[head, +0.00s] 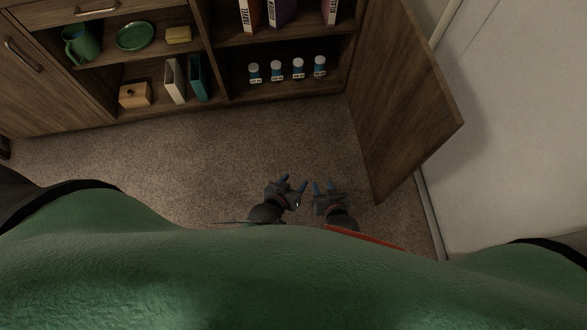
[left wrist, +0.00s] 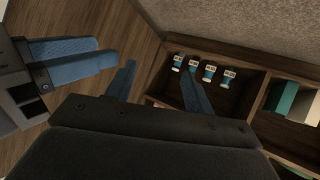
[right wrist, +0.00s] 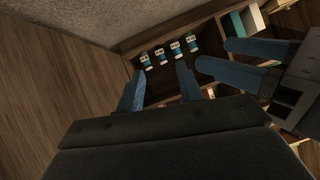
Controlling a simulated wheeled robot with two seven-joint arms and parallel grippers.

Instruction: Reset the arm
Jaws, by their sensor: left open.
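My left gripper (head: 293,183) and my right gripper (head: 323,186) are side by side, low in the middle of the head view, above the carpet in front of the cabinet. In the left wrist view my left gripper (left wrist: 158,85) has its two blue fingers apart with nothing between them. In the right wrist view my right gripper (right wrist: 160,88) also has its fingers apart and empty. Each gripper shows at the side of the other's wrist view. My upper arms are mostly hidden behind my green body in the head view.
An open cabinet door (head: 405,100) stands right of my grippers, near a white wall (head: 520,120). Several small bottles (head: 277,71) stand on the lower shelf. Left shelves hold a green mug (head: 82,45), a green plate (head: 135,36) and a wooden box (head: 135,95). The carpet (head: 200,160) is clear.

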